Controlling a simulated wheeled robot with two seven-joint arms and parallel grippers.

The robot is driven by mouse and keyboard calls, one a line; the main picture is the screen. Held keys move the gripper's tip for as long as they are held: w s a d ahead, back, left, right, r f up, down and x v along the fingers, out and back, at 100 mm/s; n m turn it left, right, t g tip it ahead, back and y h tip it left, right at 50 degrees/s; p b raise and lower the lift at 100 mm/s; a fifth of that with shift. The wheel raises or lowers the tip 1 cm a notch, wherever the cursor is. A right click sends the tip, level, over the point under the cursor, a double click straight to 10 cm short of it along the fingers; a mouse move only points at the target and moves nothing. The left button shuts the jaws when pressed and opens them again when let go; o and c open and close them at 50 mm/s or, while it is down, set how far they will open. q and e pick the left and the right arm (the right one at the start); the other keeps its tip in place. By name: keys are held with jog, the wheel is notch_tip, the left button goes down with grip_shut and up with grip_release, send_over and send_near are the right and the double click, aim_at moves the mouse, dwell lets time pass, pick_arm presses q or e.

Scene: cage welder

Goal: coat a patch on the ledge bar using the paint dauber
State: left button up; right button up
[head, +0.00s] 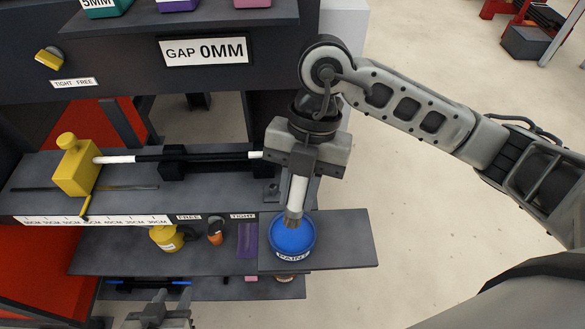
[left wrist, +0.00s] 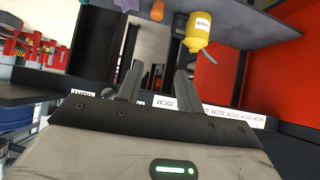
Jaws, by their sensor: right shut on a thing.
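My right gripper (head: 302,170) is shut on the paint dauber (head: 297,196), a pale stick with a grey lower end. It holds the dauber nearly upright, with its lower end over or in the blue paint pot (head: 291,240); I cannot tell if it touches paint. I cannot tell whether this is the ledge bar. My left gripper (head: 160,312) is low at the bottom edge; in the left wrist view its fingers (left wrist: 157,88) are apart and empty.
A yellow block (head: 74,167) stands left on the ledge above a ruler strip (head: 100,221). A "GAP 0MM" sign (head: 204,51) hangs above. Open floor lies right.

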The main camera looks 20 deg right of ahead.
aim_at(298, 208)
jog(key=shift+s+f+b, duration=0.1)
jog(key=shift+f+b, duration=0.45)
jog(key=shift+f, duration=0.35)
notch_tip(298, 208, down, 3)
jog(key=shift+r+b, duration=0.1)
jog(key=shift+b, duration=1.15)
jog(key=shift+f+b, duration=0.45)
jog(key=shift+f, duration=0.15)
pick_arm(q)
jog(key=shift+d+f, duration=0.3)
jog(key=shift+f, duration=0.25)
jog(key=shift+d+f, duration=0.25)
jog(key=shift+f, duration=0.25)
jog(key=shift+w+a+f+b, duration=0.1)
jog(key=shift+w+f+b, duration=0.05)
jog(key=shift+f+b, duration=0.3)
pick_arm(e)
jog(key=shift+f, duration=0.6)
pick_arm(q)
jog(key=shift+s, duration=0.25)
pick_arm(e)
jog(key=shift+f, duration=0.1)
